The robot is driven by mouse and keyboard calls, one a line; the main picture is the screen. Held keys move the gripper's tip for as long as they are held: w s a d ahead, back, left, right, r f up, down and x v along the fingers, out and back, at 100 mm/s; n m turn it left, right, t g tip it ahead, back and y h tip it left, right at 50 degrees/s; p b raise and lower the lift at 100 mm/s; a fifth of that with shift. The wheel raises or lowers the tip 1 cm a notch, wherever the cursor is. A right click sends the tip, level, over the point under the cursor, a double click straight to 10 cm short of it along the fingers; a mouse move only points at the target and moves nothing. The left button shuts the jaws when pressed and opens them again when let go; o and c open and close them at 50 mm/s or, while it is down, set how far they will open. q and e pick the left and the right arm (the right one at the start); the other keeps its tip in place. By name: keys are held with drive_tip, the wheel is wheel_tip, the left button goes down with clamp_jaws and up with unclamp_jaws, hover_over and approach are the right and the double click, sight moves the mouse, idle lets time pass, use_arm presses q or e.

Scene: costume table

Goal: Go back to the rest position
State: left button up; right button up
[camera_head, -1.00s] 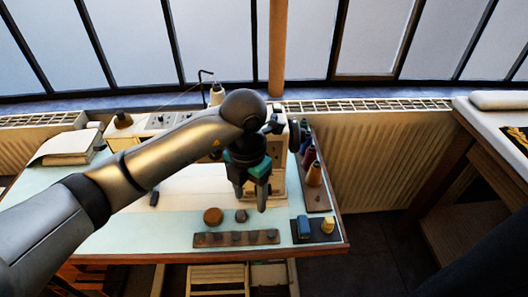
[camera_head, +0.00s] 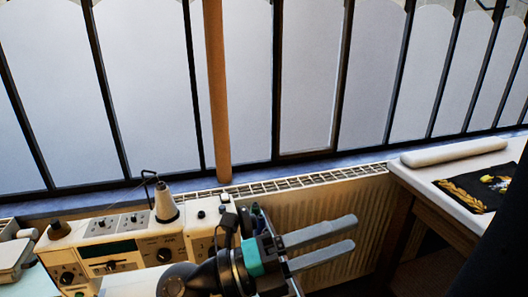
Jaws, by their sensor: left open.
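My left gripper (camera_head: 345,240) is near the bottom centre of the head view, with its two grey fingers apart and pointing right. Nothing is between the fingers. It is in front of the radiator and just right of the sewing machine (camera_head: 115,250), whose right end it partly hides. My right gripper is not in view. A dark shape at the lower right edge may be part of my right arm, but I cannot tell for certain.
A white side table (camera_head: 430,180) at the right holds a white roll (camera_head: 455,151) and a dark embroidered cloth (camera_head: 483,188). A white thread cone (camera_head: 165,202) stands on the sewing machine. A ribbed radiator (camera_head: 350,200) runs under the tall windows behind.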

use_arm(q)
drive_tip(key=w+a+r+n+t+y, duration=0.1)
drive_tip(key=w+a+n+t+y, duration=0.3)
drive_tip(key=a+n+t+y, duration=0.5)
drive_tip(key=w+a+n+t+y, duration=0.2)
drive_tip(key=w+a+n+t, duration=0.25)
drive_tip(key=n+t, duration=0.55)
drive_tip(key=s+a+f+n+g+y, duration=0.2)
drive_tip(key=a+f+n+g+y, duration=0.6)
drive_tip(key=a+f+n+y, duration=0.45)
drive_tip(key=s+f+n+g+h, duration=0.2)
drive_tip(key=s+f+g+h, duration=0.2)
drive_tip(key=s+f+g, duration=1.15)
drive_tip(key=s+f+t, duration=0.1)
drive_tip(key=s+f, duration=0.2)
drive_tip(key=f, duration=0.9)
drive_tip(key=s+f+t, duration=0.2)
drive_tip(key=s+f, duration=0.2)
drive_tip(key=f, duration=0.8)
drive_tip(key=s+a+f+g, duration=0.1)
drive_tip(key=s+a+f, duration=0.1)
drive_tip(key=s+f, duration=1.1)
drive_tip(key=shift+s+a+g+y, duration=0.2)
drive_tip(key=shift+s+g+y, duration=0.15)
drive_tip(key=shift+s, duration=0.6)
